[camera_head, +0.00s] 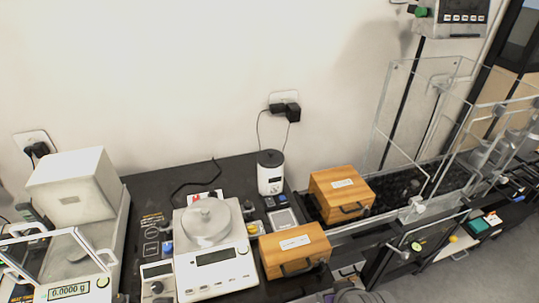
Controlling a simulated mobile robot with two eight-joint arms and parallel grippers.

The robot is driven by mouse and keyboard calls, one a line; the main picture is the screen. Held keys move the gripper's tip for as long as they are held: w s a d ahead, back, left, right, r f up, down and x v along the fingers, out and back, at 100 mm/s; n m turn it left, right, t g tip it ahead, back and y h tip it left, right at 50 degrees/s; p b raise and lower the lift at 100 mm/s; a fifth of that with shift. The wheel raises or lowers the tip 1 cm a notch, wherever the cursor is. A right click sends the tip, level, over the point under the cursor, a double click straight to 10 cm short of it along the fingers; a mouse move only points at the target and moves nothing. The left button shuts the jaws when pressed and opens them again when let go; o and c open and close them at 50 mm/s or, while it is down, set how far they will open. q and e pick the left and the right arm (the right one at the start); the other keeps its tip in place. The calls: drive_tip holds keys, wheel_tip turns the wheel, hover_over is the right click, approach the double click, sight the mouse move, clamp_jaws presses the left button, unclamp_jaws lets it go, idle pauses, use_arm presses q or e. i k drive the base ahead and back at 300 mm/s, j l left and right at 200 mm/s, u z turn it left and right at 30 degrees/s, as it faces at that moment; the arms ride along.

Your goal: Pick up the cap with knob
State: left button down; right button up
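A round silver-grey cap with a small knob (207,222) sits on top of the white balance (217,274) at the centre-left of the dark table. The knob points up. I cannot tell whether the balance's pan lies under it.
A white balance with a glass draft shield (69,292) stands at the left. Two wooden boxes with handles (294,241) (341,186) stand to the right, near a small white device (270,178). A clear-walled tank (405,110) is farther right. The wall is behind the table.

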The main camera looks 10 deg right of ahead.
sight(268, 158)
drive_tip(key=k+j+u, duration=0.1)
drive_tip(key=k+u, duration=0.15)
drive_tip(key=k, duration=0.4)
drive_tip(key=u, duration=1.65)
drive_tip(key=k+l+u, duration=0.1)
drive_tip(key=l+u, duration=0.15)
drive_tip(key=l, duration=0.15)
drive_tip(key=k+l+u, duration=0.15)
drive_tip(key=l+u, duration=0.15)
drive_tip(key=k+l, duration=0.15)
drive_tip(key=l, duration=0.25)
drive_tip(key=k+l, duration=0.15)
drive_tip(key=l, duration=0.25)
drive_tip(key=k+l, duration=0.15)
drive_tip(key=l, duration=0.25)
drive_tip(key=k+l, duration=0.15)
drive_tip(key=l, duration=0.25)
drive_tip(key=k+l, duration=0.15)
drive_tip(key=l, duration=0.25)
